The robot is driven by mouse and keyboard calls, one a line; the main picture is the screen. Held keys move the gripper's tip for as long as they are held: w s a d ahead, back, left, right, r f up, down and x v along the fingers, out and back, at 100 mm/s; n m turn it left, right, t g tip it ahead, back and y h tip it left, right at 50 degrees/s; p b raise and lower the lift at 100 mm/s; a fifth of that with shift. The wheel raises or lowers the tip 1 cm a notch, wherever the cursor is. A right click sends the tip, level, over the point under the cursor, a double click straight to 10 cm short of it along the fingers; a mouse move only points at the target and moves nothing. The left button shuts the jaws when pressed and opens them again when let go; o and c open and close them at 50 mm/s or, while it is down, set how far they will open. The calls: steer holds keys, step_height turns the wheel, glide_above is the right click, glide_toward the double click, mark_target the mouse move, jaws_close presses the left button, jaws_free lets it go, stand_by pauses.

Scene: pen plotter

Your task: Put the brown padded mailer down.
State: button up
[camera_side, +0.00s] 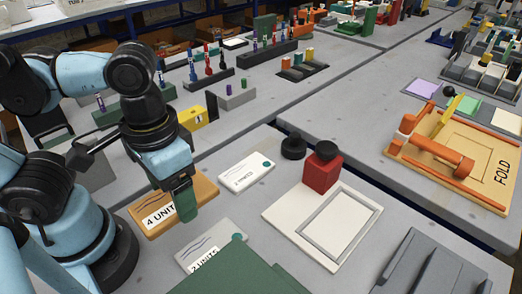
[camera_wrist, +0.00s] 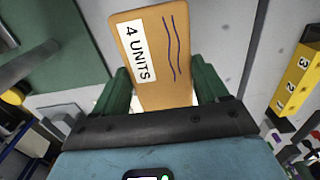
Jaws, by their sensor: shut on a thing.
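The brown padded mailer (camera_side: 195,190) has a white "4 UNITS" label and dark wavy lines. My gripper (camera_side: 184,202) is shut on it, with the green fingers at its edge, low over the grey table. In the wrist view the mailer (camera_wrist: 182,22) extends out from between the two green fingers of my gripper (camera_wrist: 163,85). Its near end is partly hidden by the gripper. I cannot tell whether its underside touches the table.
A white mailer (camera_side: 240,176) lies to the right and a pale "2 UNITS" mailer (camera_side: 205,246) lies nearer. A white framed plate (camera_side: 283,214) with a red block (camera_side: 320,175) is further right. A yellow numbered block (camera_side: 193,117) stands behind. A green surface (camera_side: 240,282) fills the front.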

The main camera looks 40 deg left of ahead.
mark_target(153, 211)
steer(key=shift+s+f, duration=0.65)
steer(key=shift+s, duration=0.3)
steer(key=shift+s+f, duration=0.65)
steer(key=shift+s, duration=0.25)
steer(key=w+a+f, duration=0.2)
steer(key=a, duration=0.1)
steer(key=w+a+f, duration=0.2)
steer(key=a, duration=0.1)
steer(key=w+a+f, duration=0.2)
steer(key=a+f, duration=0.1)
steer(key=shift+w+a, duration=0.15)
steer(key=shift+a, duration=0.2)
steer(key=shift+f, duration=1.8)
steer(key=shift+f, duration=0.2)
steer(key=o, duration=1)
steer(key=shift+o, duration=0.2)
steer(key=shift+r, duration=0.15)
